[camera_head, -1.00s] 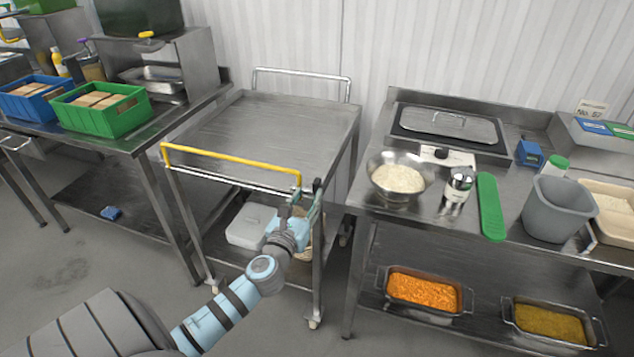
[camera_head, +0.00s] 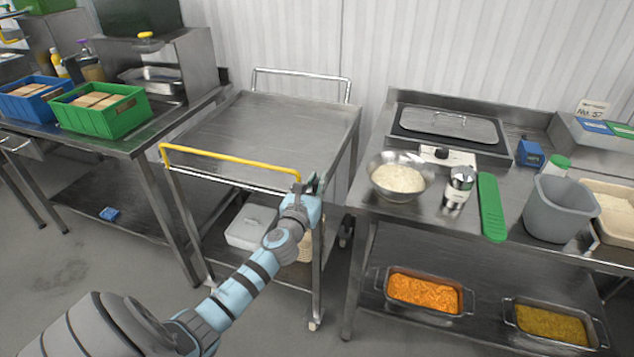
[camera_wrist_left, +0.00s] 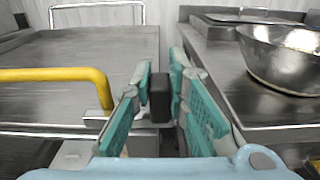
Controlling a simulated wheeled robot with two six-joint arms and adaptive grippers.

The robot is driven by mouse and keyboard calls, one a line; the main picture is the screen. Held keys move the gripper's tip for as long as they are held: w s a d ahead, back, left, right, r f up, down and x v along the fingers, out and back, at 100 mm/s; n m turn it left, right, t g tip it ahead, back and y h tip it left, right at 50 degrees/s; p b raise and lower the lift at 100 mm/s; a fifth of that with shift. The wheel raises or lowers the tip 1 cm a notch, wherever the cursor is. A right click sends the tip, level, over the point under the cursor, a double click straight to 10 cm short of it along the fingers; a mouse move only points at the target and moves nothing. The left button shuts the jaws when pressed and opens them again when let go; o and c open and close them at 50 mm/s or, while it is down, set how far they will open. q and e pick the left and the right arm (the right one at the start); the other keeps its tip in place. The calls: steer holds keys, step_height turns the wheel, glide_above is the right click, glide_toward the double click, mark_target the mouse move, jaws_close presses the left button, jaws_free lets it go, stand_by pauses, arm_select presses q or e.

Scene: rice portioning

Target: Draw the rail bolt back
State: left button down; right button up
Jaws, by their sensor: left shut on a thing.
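The yellow rail (camera_head: 230,162) runs along the near edge of the steel cart, and its right end bends down to a bracket in the left wrist view (camera_wrist_left: 60,76). The rail bolt shows there as a dark, block-shaped knob (camera_wrist_left: 160,98) just right of that bracket. My left gripper (camera_head: 311,184) is at the cart's near right corner, by the rail's end. In the left wrist view its teal-padded fingers (camera_wrist_left: 160,84) stand on both sides of the knob, shut on it. The bolt's shaft is hidden. My right gripper is not in view.
The cart's top (camera_head: 265,125) is bare. Close to its right stands a steel counter with a rice bowl (camera_head: 398,178), and a narrow gap lies between them. A white box (camera_head: 250,228) sits on the cart's lower shelf. A table with crates stands left.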

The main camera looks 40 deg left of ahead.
arm_select(q)
steer(key=d, duration=0.1)
steer(key=w+d, duration=0.1)
steer(key=d, duration=0.1)
steer(key=shift+d+p, duration=0.1)
steer(key=shift+p, duration=0.3)
steer(key=c, duration=1.6)
jaws_free()
steer(key=shift+o, duration=0.2)
steer(key=v, duration=1.2)
